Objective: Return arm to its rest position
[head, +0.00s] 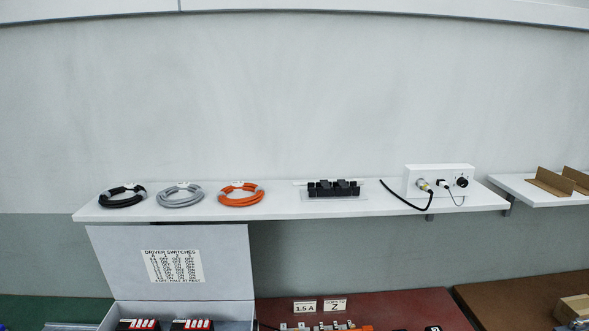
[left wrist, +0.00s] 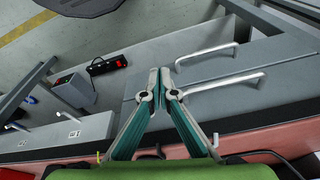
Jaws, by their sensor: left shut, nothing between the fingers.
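My left gripper (left wrist: 159,84) shows in the left wrist view with its two green and grey fingers brought together at the tips. It is shut and holds nothing. Grey drawer fronts with silver handles (left wrist: 220,83) lie behind and to the right of the fingertips. A green piece (left wrist: 160,172) fills the bottom edge of this view. Neither gripper shows in the head view.
In the head view a white shelf (head: 285,207) holds black, grey and orange cable coils, a black block and a white box (head: 439,181) with connectors. Below stands an open grey case (head: 170,262) with a switch chart. A reddish surface (head: 400,306) lies beside it.

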